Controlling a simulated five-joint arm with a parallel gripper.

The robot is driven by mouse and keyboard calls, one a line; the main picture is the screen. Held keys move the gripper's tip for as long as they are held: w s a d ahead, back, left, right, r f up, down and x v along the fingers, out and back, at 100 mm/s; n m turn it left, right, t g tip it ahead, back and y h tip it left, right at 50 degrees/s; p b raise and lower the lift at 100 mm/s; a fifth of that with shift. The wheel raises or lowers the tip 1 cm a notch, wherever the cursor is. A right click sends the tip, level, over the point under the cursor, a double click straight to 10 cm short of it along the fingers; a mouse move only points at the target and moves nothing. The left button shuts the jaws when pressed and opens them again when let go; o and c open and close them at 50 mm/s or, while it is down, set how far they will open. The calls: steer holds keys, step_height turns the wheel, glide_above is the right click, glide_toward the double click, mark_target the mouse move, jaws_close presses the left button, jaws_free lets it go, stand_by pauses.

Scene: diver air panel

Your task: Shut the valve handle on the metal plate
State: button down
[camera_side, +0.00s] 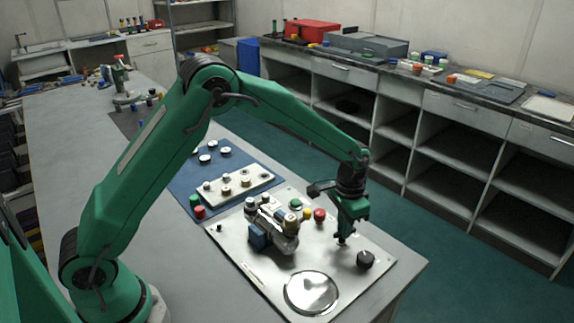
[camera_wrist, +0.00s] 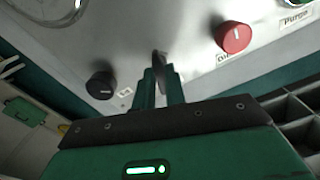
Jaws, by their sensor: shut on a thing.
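The metal plate (camera_side: 350,282) lies near the end of the grey bench and carries several knobs, a gauge and fittings. My gripper (camera_side: 342,238) reaches down onto its right part, between a red knob and a black knob. In the wrist view, my gripper's two fingers (camera_wrist: 161,86) are close together with a thin dark piece between their tips, the valve handle (camera_wrist: 159,60). The fingers are shut on it. In the side view the handle is mostly hidden by my gripper, and its exact angle is hard to tell.
A black knob (camera_side: 366,259) stands close to the right of my gripper, and a red knob (camera_side: 320,214) to its left. A round gauge (camera_side: 311,293) lies at the plate's front. A metal fitting with a blue block (camera_side: 258,235) stands on the plate. The bench edge is near.

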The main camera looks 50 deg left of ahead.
steer(key=m, duration=1.4)
steer(key=shift+s, duration=0.1)
steer(key=shift+r, duration=0.1)
stand_by(0.3)
steer(key=c, duration=1.5)
jaws_free()
steer(key=shift+o, duration=0.2)
steer(key=shift+r, duration=3.85)
